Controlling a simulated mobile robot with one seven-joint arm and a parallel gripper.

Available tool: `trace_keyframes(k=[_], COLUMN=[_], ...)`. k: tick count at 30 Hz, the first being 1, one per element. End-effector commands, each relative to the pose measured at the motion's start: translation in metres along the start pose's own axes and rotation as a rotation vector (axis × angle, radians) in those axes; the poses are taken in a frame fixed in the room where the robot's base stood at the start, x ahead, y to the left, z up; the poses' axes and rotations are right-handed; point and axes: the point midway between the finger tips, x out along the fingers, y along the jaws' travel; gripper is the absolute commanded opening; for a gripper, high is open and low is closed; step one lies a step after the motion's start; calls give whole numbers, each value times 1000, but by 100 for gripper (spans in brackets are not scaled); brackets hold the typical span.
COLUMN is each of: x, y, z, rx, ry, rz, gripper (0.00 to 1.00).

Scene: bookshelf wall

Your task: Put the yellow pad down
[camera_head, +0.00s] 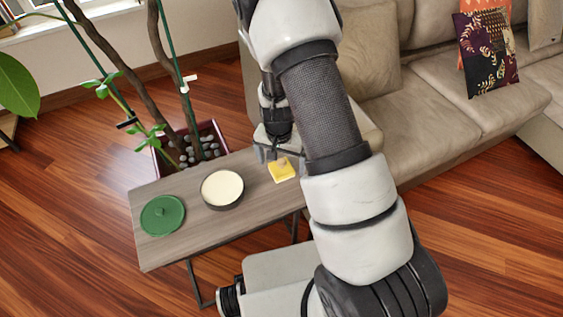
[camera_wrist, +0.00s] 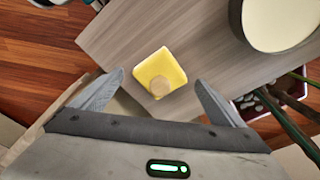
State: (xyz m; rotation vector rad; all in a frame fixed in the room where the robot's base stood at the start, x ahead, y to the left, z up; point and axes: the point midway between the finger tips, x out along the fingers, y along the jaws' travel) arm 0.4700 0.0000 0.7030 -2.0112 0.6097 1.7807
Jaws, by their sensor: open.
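The yellow pad (camera_head: 282,169) is a small yellow square near the far right end of the visible grey-brown tabletop (camera_head: 160,187). In the wrist view the yellow pad (camera_wrist: 150,68) lies on the tabletop, with a round tan knob on its upper face. My gripper (camera_head: 272,156) is just above and beside the pad. In the wrist view my gripper (camera_wrist: 159,82) has its two fingers spread wide, one on each side of the pad's near part, with visible gaps between. My arm hides part of the table's right end in the head view.
A round cream-topped dish (camera_head: 222,187) stands left of the pad, with a green lid (camera_head: 162,215) farther left. A potted plant (camera_head: 190,148) stands behind the table. A beige sofa (camera_head: 440,110) is at the right. Bare tabletop lies around the dishes.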

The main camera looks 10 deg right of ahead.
Motion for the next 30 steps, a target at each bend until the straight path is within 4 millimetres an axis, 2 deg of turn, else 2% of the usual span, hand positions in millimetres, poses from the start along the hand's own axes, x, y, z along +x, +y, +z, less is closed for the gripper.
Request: trace_keyframes(k=[5, 15, 25, 29, 30], x=[-25, -97, -136, -180, -200], y=[-1, -1, -1, -3, -2], z=[-2, -1, 0, 2, 5], rx=[0, 0, -9, -53, -75], ry=[3, 2, 2, 11, 16], rz=[-2, -2, -18, -77, -101], gripper=[93, 93, 93, 93, 93])
